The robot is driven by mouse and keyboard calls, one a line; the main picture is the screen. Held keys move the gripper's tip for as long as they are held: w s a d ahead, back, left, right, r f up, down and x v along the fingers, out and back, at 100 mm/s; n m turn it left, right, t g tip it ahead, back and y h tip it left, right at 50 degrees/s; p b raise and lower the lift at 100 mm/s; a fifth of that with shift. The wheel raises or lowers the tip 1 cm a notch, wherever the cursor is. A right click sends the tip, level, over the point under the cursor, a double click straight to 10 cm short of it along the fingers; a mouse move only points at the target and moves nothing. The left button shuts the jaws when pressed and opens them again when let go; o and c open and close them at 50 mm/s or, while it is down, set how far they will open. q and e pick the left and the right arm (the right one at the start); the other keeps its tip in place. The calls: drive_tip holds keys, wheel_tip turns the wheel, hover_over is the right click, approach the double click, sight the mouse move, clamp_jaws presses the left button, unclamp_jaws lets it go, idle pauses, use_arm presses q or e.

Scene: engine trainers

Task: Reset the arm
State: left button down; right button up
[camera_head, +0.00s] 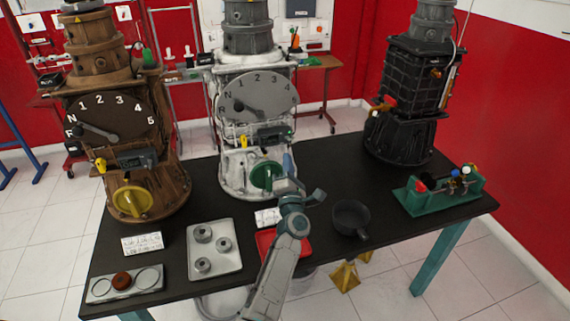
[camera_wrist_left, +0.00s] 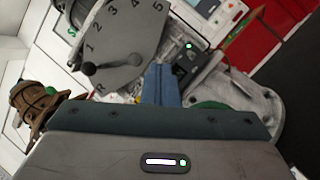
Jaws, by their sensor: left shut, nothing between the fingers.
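My left gripper (camera_head: 289,166) is shut and empty in front of the lower part of the white engine (camera_head: 243,170), close to its green round part (camera_head: 264,175). In the left wrist view its blue fingers (camera_wrist_left: 161,72) are together, below the white engine's grey dial (camera_wrist_left: 118,45). The dial's dark pointer (camera_wrist_left: 90,68) has its knob between R and 1. My left arm (camera_head: 283,255) reaches over the table from the bottom edge. Whether the fingers touch the engine I cannot tell. My right gripper is not in view.
The dark table (camera_head: 330,280) carries a brown engine (camera_head: 165,180), a black engine (camera_head: 400,140), a grey tray with rings (camera_head: 230,268), a red tray (camera_head: 266,240), a black pan (camera_head: 351,215) and a green rack (camera_head: 445,197). Bare tabletop lies right of the white engine.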

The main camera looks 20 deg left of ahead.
use_arm(q)
drive_tip(key=s+d+f+m+g+h, duration=0.1)
drive_tip(key=s+f+m+g+h, duration=0.45)
drive_tip(key=s+m, duration=0.55)
drive_tip(key=s+f+m+g+h, duration=0.3)
drive_tip(key=s+f+m+h, duration=0.3)
drive_tip(key=s+f+m, duration=0.45)
drive_tip(key=s+a+m+g+y, duration=0.2)
drive_tip(key=s+a+m+g, duration=0.2)
drive_tip(key=s, duration=0.9)
drive_tip(key=s+a+m+g+y, duration=0.3)
drive_tip(key=s+a+m+g, duration=0.15)
drive_tip(key=s, duration=0.75)
wheel_tip(320, 180, down, 29)
drive_tip(key=w+a+n+g+b, duration=0.1)
drive_tip(key=a, duration=0.1)
drive_tip(key=s+a+f+g+b, duration=0.1)
drive_tip(key=s+f, duration=1.8)
drive_tip(key=f, duration=0.3)
drive_tip(key=shift+s+f, duration=0.15)
drive_tip(key=shift+f, duration=0.1)
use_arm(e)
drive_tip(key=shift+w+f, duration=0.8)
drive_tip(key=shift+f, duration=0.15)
